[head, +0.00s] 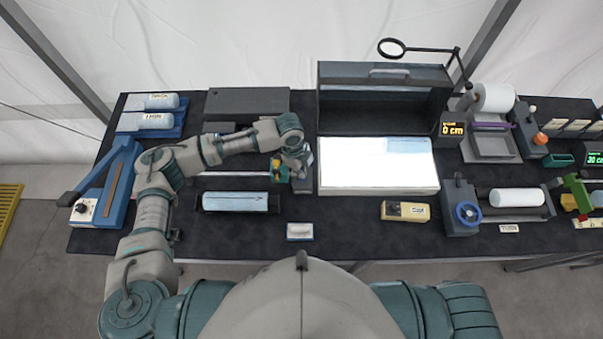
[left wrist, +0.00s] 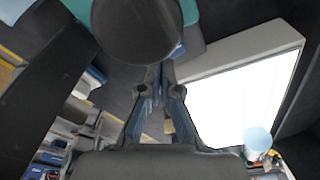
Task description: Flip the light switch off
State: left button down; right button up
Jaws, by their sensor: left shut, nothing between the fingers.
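A lit light box (head: 378,165) with a bright white top stands right of the table's middle. In the left wrist view its glowing panel (left wrist: 240,95) fills the right side. My left gripper (head: 302,182) is at the box's left side, pointing down, close to it; I cannot tell if it touches. In the left wrist view its two fingers (left wrist: 155,85) are together with nothing between them. I cannot make out a light switch; the gripper and wrist cover part of the box's left side. My right gripper is out of view.
An open dark case (head: 383,108) stands behind the light box. A blue cylinder in a cradle (head: 236,202), a small white-topped block (head: 299,231) and a yellow box (head: 405,211) lie nearer the front. A device with a blue knob (head: 461,208) stands to the right.

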pick_arm(q)
jog(key=shift+a+f, duration=0.1)
jog(key=shift+a, duration=0.15)
jog(key=shift+d, duration=0.55)
jog(key=shift+a, duration=0.15)
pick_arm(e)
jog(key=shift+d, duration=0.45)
pick_arm(q)
jog(key=shift+a+f, duration=0.1)
jog(key=shift+f, duration=0.05)
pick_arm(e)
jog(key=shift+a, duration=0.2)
pick_arm(q)
jog(key=shift+f, duration=0.2)
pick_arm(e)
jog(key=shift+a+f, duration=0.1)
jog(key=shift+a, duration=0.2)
